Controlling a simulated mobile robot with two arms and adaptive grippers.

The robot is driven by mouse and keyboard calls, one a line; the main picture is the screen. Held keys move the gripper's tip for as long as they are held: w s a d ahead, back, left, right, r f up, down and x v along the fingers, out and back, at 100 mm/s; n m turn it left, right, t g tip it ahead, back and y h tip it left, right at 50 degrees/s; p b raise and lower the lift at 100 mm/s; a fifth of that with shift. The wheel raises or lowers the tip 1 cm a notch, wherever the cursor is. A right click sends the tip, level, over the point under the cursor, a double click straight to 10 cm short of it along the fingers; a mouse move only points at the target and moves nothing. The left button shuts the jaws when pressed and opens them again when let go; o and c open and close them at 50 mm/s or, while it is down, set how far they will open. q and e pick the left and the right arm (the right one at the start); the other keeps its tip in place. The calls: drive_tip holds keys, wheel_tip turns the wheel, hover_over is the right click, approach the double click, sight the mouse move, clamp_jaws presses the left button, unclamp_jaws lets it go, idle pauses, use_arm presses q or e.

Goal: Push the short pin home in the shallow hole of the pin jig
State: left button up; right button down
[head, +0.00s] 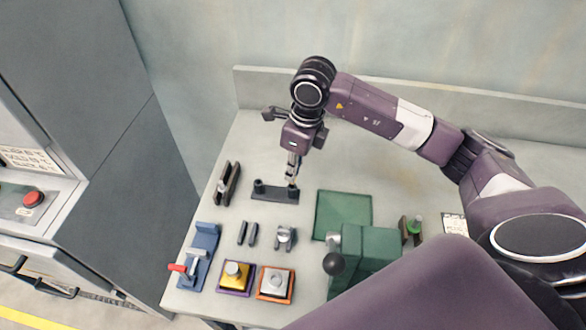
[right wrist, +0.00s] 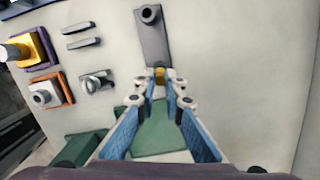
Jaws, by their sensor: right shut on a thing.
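The pin jig (head: 272,194) looks like a dark grey bar on the bench, with a round raised boss at its left end; it also shows in the right wrist view (right wrist: 153,42), boss at the far end. My right gripper (head: 292,183) points down at the jig's right end. In the right wrist view its fingertips (right wrist: 160,82) are shut on a small yellow piece (right wrist: 160,73), which I take as the short pin. The piece is at the jig's near end; the fingers hide the hole, so I cannot tell how deep it sits. My left gripper is not in view.
A dark slotted block (head: 229,184) stands left of the jig. A green mat (head: 343,211) and a green machine with a black ball handle (head: 372,247) are to the right. In front are two dark bars, a blue clamp (head: 205,243), a purple tray (head: 221,289) and an orange tray (head: 262,292).

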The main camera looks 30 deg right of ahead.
drive_tip(key=shift+b, duration=0.55)
idle(1.2)
drive_tip(key=shift+f+b, duration=1.45)
drive_tip(key=shift+b, duration=0.1)
drive_tip(key=c, duration=2)
unclamp_jaws()
drive_tip(key=shift+o, duration=0.2)
wheel_tip(320, 180, up, 12)
drive_tip(key=s+d, duration=0.1)
drive_tip(key=shift+s, duration=0.2)
drive_tip(key=shift+f, duration=0.1)
